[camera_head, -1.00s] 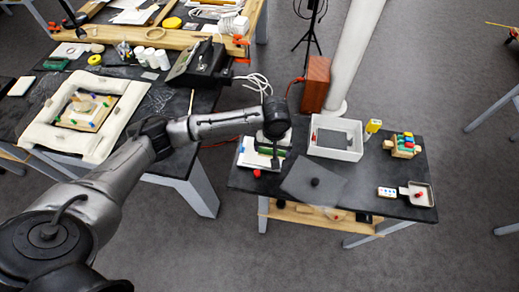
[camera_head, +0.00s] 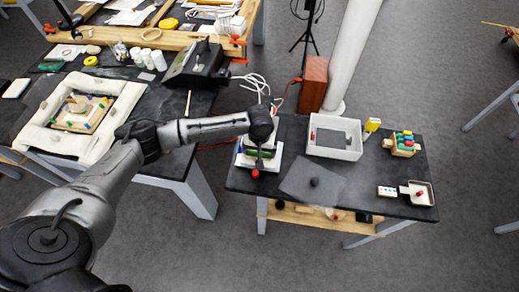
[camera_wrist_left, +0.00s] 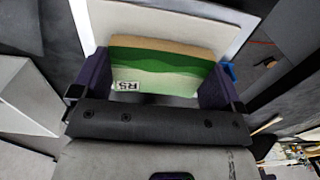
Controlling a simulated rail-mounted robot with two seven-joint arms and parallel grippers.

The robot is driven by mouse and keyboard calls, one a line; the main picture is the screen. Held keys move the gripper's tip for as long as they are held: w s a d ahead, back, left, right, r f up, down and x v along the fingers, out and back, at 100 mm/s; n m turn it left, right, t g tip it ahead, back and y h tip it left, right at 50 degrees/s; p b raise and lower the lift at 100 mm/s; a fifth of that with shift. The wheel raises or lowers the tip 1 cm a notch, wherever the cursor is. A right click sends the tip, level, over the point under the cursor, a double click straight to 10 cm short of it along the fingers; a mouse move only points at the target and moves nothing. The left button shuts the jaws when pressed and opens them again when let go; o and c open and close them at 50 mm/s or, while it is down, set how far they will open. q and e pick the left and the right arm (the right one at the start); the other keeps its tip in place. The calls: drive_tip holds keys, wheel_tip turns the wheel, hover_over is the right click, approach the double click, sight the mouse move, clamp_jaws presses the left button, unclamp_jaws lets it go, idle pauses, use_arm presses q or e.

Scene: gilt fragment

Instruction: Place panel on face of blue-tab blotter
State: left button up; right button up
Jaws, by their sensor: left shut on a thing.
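My left gripper (camera_wrist_left: 158,82) is shut on a small panel (camera_wrist_left: 165,68), painted in green bands with a tan edge and an "R5" label. Beyond the panel in the left wrist view is a pale flat pad (camera_wrist_left: 143,18). A blue tab (camera_wrist_left: 229,72) shows at its right, so it looks like the blue-tab blotter. I cannot tell whether panel and pad touch. In the head view my left gripper (camera_head: 264,160) is over a white pad (camera_head: 243,158) at the small table's left end and partly hides the panel. My right gripper is not in view.
A cushioned frame (camera_head: 40,125) lies on the left table.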

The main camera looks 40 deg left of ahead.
use_arm(q)
drive_tip(key=o, duration=0.6)
drive_tip(key=shift+r, duration=0.1)
drive_tip(key=shift+r+p, duration=0.9)
drive_tip(key=shift+r, duration=5.1)
